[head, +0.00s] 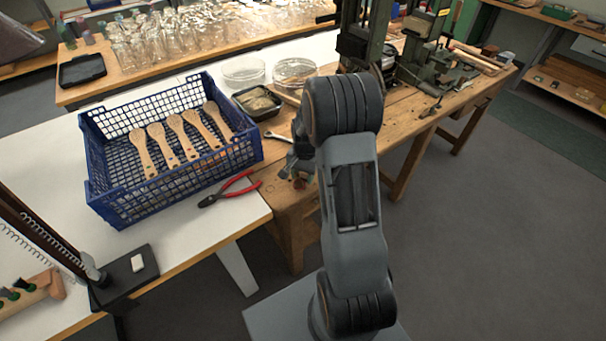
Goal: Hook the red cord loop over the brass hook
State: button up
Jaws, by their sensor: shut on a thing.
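My gripper (297,171) is partly hidden behind my own arm, at the near left corner of the wooden bench. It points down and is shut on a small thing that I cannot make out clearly. A small reddish-brown patch shows just below the fingers. I cannot pick out the red cord loop or the brass hook for certain; my arm covers part of the bench behind it.
A blue crate (107,206) with several wooden brush handles (143,153) stands on the white table left of my gripper. Red-handled pliers (231,190) lie between them. A spanner (277,136), a black tray (258,103) and green machines (420,62) are behind.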

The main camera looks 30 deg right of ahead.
jog(key=o, duration=1.4)
jog(key=shift+c, duration=0.2)
jog(key=shift+r, duration=0.1)
notch_tip(320, 180, up, 10)
jog(key=p, duration=0.7)
jog(key=shift+r+p, duration=0.15)
jog(key=shift+p, duration=0.15)
dwell(0.5)
